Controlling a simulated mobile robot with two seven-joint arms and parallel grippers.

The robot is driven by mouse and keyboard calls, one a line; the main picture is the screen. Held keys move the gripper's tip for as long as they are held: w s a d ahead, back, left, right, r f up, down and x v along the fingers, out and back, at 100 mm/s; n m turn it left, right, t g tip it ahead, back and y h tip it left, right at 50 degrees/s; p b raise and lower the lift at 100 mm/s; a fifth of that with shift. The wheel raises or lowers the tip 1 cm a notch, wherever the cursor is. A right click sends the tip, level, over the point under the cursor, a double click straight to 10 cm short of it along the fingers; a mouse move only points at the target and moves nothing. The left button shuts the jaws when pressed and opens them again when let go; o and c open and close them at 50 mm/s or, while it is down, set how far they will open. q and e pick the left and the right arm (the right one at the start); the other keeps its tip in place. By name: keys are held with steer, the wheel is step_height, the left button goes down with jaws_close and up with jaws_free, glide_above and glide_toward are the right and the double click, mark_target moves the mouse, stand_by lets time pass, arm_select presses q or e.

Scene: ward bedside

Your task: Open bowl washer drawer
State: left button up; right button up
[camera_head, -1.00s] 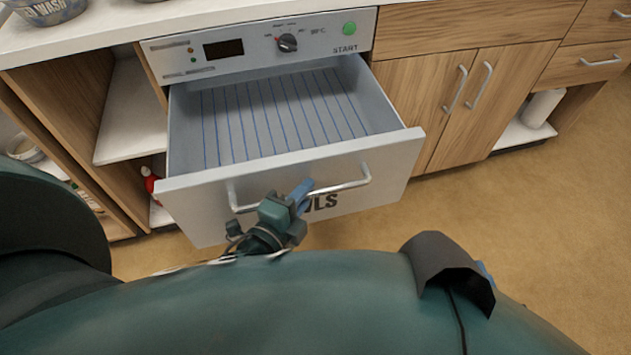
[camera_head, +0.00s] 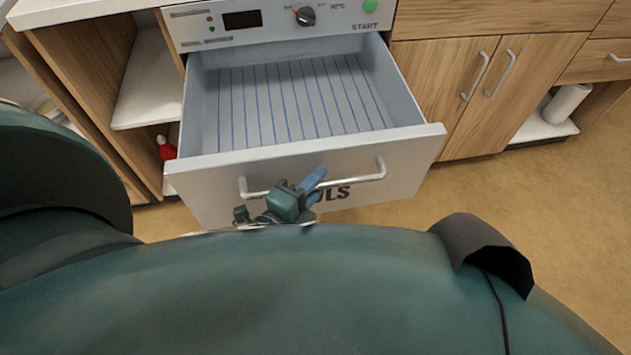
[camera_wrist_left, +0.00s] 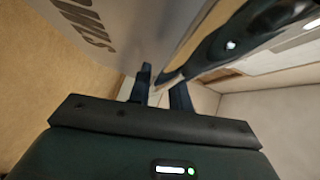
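The bowl washer drawer (camera_head: 300,180) stands well open, with its empty blue-lined tray (camera_head: 290,105) showing behind the grey front. A metal bar handle (camera_head: 355,180) runs across the front, above partly hidden lettering. My left gripper (camera_head: 308,183) is at the left-middle of this handle, its blue finger over the bar. My right gripper is not in view.
The washer's control panel (camera_head: 285,20) has a display, a knob and a green START button. An open shelf with a red item (camera_head: 166,149) is at left. Wooden cupboard doors (camera_head: 510,90) stand at right. Tan floor (camera_head: 560,200) is clear at right.

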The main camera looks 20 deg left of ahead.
arm_select(q)
steer(key=o, duration=0.3)
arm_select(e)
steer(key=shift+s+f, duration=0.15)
